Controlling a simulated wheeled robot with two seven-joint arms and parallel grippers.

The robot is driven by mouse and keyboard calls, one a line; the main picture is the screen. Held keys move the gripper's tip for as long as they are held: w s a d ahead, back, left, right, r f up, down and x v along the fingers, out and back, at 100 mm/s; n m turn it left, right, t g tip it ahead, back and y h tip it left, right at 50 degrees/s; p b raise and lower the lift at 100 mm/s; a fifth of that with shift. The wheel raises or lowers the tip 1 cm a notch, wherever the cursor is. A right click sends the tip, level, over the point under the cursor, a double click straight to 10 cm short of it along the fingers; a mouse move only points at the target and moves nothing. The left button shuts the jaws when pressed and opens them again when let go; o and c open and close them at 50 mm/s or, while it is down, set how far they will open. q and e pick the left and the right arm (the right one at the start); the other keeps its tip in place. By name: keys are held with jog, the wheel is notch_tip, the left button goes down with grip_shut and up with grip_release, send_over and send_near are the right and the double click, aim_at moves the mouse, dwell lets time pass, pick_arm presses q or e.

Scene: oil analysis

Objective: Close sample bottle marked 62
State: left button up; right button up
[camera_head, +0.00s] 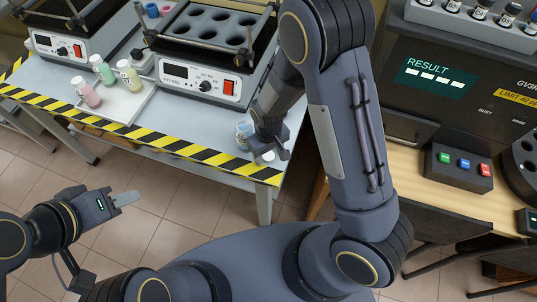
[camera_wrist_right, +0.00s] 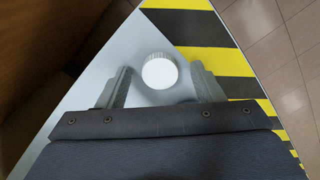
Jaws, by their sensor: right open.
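A white round cap (camera_wrist_right: 160,72) lies on the grey table near its corner, between the spread fingers of my right gripper (camera_wrist_right: 161,88). In the head view the cap (camera_head: 267,156) shows just below my right gripper (camera_head: 275,148), which is open. A small bottle with a bluish look (camera_head: 243,133) stands on the table just left of that gripper. Pink (camera_head: 87,94), green (camera_head: 103,70) and yellow (camera_head: 129,76) bottles stand farther left. No number is readable on any bottle. My left gripper (camera_head: 125,198) hangs in front of the table; its finger gap is not clear.
A white tray (camera_head: 138,105) holds the coloured bottles. Two devices with red switches (camera_head: 203,84) stand behind. A black-and-yellow strip (camera_head: 185,149) marks the table's front edge. At right are an analyser with a RESULT screen (camera_head: 435,78) and a button box (camera_head: 459,167).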

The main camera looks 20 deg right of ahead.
aim_at(268, 155)
jog(key=shift+c, duration=0.2)
jog(key=c, duration=1)
jog(key=shift+r, duration=0.4)
notch_tip(268, 155, up, 3)
jog(key=shift+f, duration=0.15)
jog(key=s+a+r, duration=0.3)
jog(key=a+r, duration=0.6)
jog(key=a, duration=0.4)
jog(key=shift+a+r, duration=0.25)
jog(key=shift+a, duration=0.1)
